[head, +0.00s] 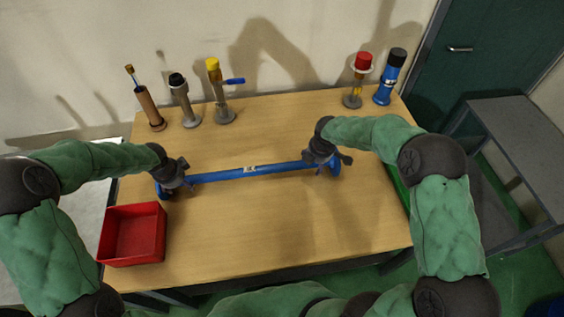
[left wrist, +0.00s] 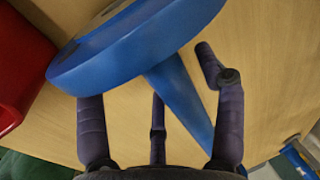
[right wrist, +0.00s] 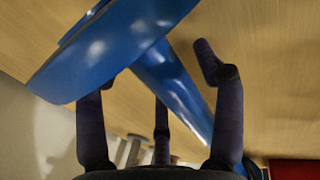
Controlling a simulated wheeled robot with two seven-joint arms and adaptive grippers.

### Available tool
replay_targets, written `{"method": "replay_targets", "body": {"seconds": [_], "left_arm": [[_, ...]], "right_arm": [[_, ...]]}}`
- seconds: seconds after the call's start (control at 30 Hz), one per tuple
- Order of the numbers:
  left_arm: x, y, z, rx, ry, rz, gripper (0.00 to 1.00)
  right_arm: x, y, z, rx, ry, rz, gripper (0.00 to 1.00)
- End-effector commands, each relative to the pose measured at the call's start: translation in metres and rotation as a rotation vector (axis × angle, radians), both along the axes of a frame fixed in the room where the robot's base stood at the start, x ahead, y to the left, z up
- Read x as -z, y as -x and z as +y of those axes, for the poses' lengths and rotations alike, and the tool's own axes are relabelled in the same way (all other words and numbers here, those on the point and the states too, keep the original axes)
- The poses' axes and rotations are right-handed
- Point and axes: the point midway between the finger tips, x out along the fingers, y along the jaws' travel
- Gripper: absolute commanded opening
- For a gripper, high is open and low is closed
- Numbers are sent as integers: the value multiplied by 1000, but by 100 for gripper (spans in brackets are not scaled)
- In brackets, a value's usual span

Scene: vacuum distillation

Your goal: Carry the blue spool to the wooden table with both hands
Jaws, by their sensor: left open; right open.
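The blue spool (head: 225,174) is a long blue pipe with a flange at each end and a small white label at its middle. It lies across the wooden table (head: 270,235). My left gripper (head: 173,183) is at the spool's left end, just inside the flange. In the left wrist view its open fingers (left wrist: 160,120) stand around the pipe (left wrist: 178,95) beside the flange. My right gripper (head: 326,158) is at the right end. In the right wrist view its open fingers (right wrist: 160,115) straddle the pipe (right wrist: 172,85) by the flange. Contact with the pipe cannot be told.
A red bin (head: 134,236) stands at the table's front left, close to my left gripper. Several upright fittings line the back edge, including a yellow-topped one (head: 220,95), a red-topped one (head: 358,82) and a blue one (head: 388,80). A grey side table (head: 515,135) stands right.

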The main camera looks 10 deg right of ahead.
Motion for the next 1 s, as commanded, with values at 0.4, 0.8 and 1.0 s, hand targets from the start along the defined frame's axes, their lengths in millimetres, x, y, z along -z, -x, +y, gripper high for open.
{"method": "replay_targets", "body": {"seconds": [0.4, 0.8, 1.0], "left_arm": [[-68, 15, 1, -1, 0, -5, 69], [-113, 28, 1, 0, 0, -1, 69], [-115, 29, 1, 0, 1, 0, 69]], "right_arm": [[0, 0, 0, 0, 0, 0, 69], [0, 0, 0, 0, 0, 0, 69], [-17, 2, 0, 1, 1, -4, 69]]}}
